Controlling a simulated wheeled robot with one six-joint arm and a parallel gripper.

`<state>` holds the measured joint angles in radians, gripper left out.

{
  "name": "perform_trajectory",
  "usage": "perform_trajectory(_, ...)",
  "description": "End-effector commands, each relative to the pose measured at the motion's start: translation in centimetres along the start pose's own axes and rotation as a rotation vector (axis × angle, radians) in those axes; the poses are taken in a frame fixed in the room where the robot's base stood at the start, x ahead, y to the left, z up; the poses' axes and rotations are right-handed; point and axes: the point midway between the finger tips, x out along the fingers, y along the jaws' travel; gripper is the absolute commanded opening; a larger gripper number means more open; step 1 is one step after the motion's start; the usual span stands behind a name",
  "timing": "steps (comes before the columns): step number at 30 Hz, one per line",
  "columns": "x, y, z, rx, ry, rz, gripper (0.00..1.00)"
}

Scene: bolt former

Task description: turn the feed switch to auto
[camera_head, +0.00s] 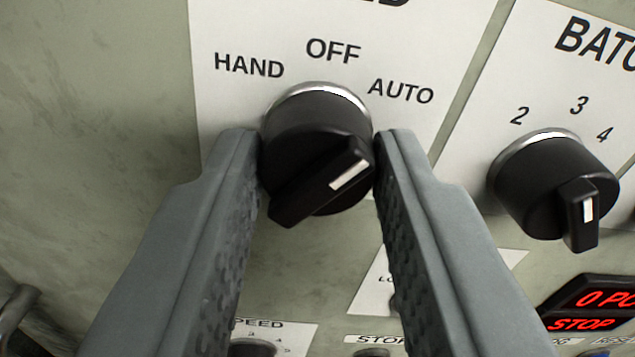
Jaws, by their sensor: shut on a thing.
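The feed switch (300,150) is a round black knob with a silver rim, on a white plate (225,110) marked HAND, OFF and AUTO. The end of the title above is cut off by the top edge. Its raised grip bar slants from lower left to upper right, and the white mark is at the upper-right end, on the AUTO side. My gripper (321,155) has one grey finger on each side of the knob, with the tips beside it. It is shut on the switch.
A second black knob, the batch switch (540,185), stands close to the right of my right finger. Below it is a red-lit display (590,310). Lower plates with SPEED (270,328) and STOP (375,340) labels are partly hidden. The panel at left is bare.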

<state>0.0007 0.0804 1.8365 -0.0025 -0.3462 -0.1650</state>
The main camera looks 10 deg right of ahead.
Motion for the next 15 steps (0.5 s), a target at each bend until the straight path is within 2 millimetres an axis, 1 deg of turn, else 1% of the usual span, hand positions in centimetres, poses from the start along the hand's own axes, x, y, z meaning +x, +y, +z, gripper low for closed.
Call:
perform_trajectory(6, 0.01, -0.02, 0.05, 0.112, -0.001, 0.0, 0.07)
perform_trajectory(15, 0.01, -0.01, 0.05, 0.178, -0.001, 0.0, 0.07)
